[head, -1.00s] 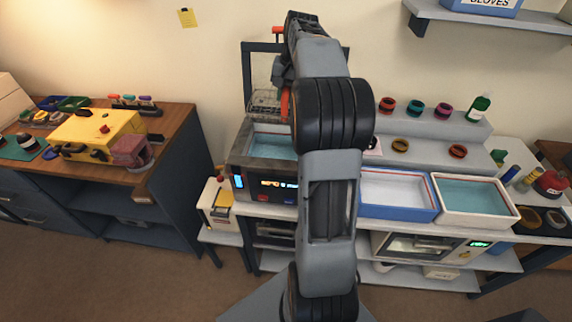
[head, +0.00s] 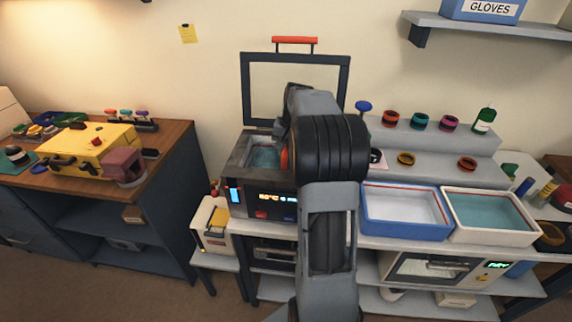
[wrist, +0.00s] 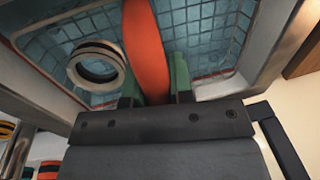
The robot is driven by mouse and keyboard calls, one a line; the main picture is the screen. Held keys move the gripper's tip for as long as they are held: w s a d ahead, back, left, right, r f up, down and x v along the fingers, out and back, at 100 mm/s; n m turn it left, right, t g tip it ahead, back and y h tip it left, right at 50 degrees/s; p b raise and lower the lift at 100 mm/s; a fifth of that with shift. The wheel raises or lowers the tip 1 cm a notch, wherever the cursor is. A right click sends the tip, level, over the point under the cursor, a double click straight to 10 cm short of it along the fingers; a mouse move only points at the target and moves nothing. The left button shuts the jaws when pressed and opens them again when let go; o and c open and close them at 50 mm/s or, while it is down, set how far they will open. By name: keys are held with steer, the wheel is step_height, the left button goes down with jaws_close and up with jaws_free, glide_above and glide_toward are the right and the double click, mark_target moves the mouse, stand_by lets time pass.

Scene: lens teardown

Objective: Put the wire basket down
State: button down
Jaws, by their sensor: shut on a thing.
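My gripper (wrist: 156,88) has its green-padded fingers shut on the orange handle (wrist: 146,35) of the wire basket (wrist: 205,32). In the wrist view the basket's wire mesh lies within the walls of the blue-watered tank of the cleaner (head: 262,190). Whether the basket touches the tank floor cannot be told. In the head view my arm hides the gripper and most of the basket.
The cleaner's framed lid (head: 246,85) stands open behind the tank. To the right are a blue tray (head: 405,234) and a white tray with teal liquid (head: 493,235). Coloured rings and a green bottle (head: 484,121) stand on the grey steps behind.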

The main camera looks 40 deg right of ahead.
steer(key=shift+f, duration=2.35)
steer(key=c, duration=1)
jaws_free()
